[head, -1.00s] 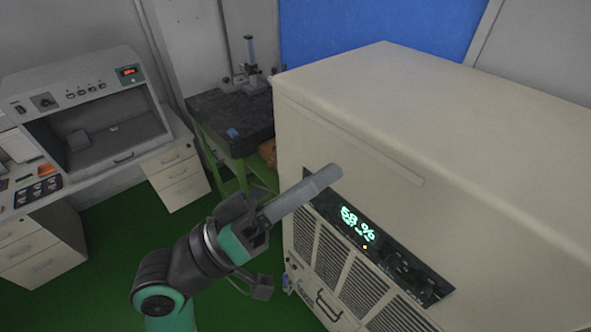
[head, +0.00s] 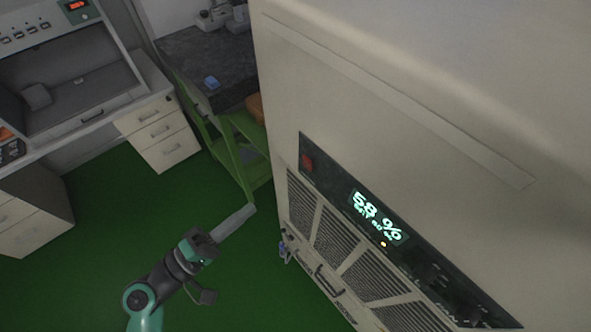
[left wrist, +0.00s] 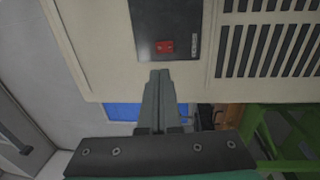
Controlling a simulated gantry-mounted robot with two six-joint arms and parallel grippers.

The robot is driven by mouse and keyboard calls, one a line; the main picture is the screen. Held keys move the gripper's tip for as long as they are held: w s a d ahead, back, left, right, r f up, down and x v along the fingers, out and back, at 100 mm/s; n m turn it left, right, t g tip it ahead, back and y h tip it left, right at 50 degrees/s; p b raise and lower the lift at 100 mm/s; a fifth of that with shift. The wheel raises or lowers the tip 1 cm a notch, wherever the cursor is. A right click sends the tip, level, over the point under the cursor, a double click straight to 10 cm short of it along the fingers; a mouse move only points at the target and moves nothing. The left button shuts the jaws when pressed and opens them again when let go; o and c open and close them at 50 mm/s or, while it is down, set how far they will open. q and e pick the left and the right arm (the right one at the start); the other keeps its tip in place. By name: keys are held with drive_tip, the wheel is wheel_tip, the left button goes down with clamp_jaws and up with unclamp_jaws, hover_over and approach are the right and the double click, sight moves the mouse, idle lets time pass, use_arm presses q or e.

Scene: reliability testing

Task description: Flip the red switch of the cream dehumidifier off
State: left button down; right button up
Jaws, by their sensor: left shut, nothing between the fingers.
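The cream dehumidifier (head: 390,150) fills the right of the head view. Its black control panel (head: 335,190) carries a red switch (head: 307,162) at the left end and a lit green display (head: 375,215) reading 58 %. The red switch also shows in the left wrist view (left wrist: 165,47), just beyond my fingertips. My left gripper (head: 249,209) is shut and empty, left of and below the switch in the head view, apart from the panel. Its closed fingers also show in the left wrist view (left wrist: 158,76). My right gripper is not in view.
A green-framed stand with a dark top (head: 205,55) is behind the gripper, close to the dehumidifier's left side. A bench with white drawers (head: 160,135) and a grey cabinet stands at left. The green floor (head: 110,215) between is clear.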

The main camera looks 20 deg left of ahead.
sight(307, 163)
use_arm(q)
drive_tip(key=p+x, duration=0.2)
drive_tip(key=x, duration=1.1)
drive_tip(key=shift+p, duration=0.4)
drive_tip(key=shift+w+d, duration=0.2)
drive_tip(key=shift+w, duration=0.3)
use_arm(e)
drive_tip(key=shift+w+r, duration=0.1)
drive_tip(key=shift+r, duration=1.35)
use_arm(q)
drive_tip(key=shift+r, duration=0.1)
